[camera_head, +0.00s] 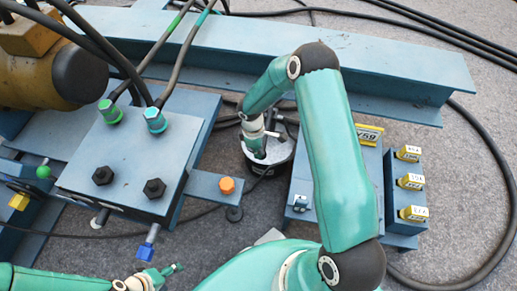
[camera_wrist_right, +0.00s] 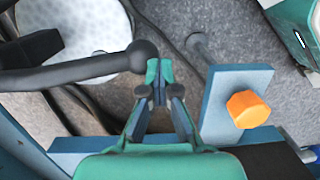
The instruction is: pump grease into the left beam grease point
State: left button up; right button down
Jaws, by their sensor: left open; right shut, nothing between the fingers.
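A black round pump-like unit (camera_head: 283,158) stands on the ground beneath my right gripper. In the right wrist view a dark lever (camera_wrist_right: 75,73) with a ball end crosses a pale speckled disc (camera_wrist_right: 78,30). My right gripper (camera_head: 258,155) is shut and empty. In the wrist view its fingertips (camera_wrist_right: 160,75) are just beside the lever's ball; I cannot tell if they touch. An orange hex cap (camera_head: 227,185) sits on a blue bracket, also seen in the wrist view (camera_wrist_right: 248,108). I cannot tell which fitting is the left beam grease point. My left gripper (camera_head: 170,271) is open at the bottom left.
A blue block (camera_head: 128,160) with hoses and bolts stands at left, near a yellow motor (camera_head: 38,62). A blue beam (camera_head: 235,45) spans the back. A blue box (camera_head: 368,185) and yellow-tagged blocks (camera_head: 402,195) stand right. Cables loop over the grey ground.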

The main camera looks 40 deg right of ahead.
jog(key=shift+s+f+b, duration=0.1)
jog(key=shift+f+b, duration=0.85)
jog(key=shift+f, duration=0.7)
jog(key=shift+d+f, duration=0.1)
jog(key=shift+f, duration=0.05)
jog(key=s+a+r+p, duration=0.3)
jog(key=a+r, duration=0.3)
jog(key=r, duration=0.6)
jog(key=shift+a+r+p, duration=0.25)
jog(key=shift+a+p, duration=0.05)
jog(key=shift+p, duration=0.55)
jog(key=shift+s, duration=0.1)
